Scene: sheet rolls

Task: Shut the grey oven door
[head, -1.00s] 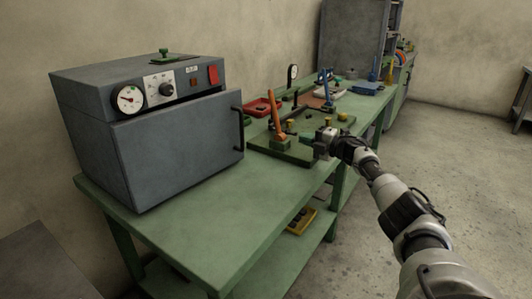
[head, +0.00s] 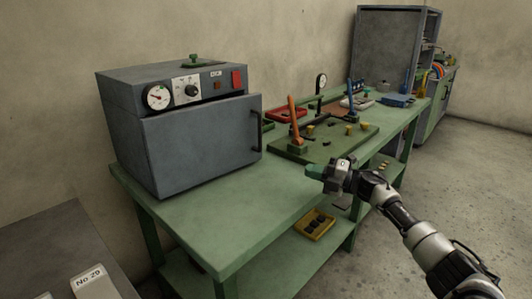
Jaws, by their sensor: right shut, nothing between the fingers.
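The grey oven (head: 125,130) stands on the left part of the green bench. Its grey door (head: 203,148) is slightly ajar: a dark gap shows along its top, and its right edge, with a dark upright handle (head: 256,130), stands out past the oven body. A dial, a knob and a red switch sit above the door. My right gripper (head: 316,171) is shut and empty, to the right of the door and apart from it, near the bench's front edge. My left gripper is not in view.
A green fixture board (head: 335,149) with orange and blue upright levers lies right of the oven. The green bench top (head: 225,215) is clear in front of the oven. A yellow tray (head: 314,232) sits on the lower shelf. A grey cabinet (head: 395,45) stands behind.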

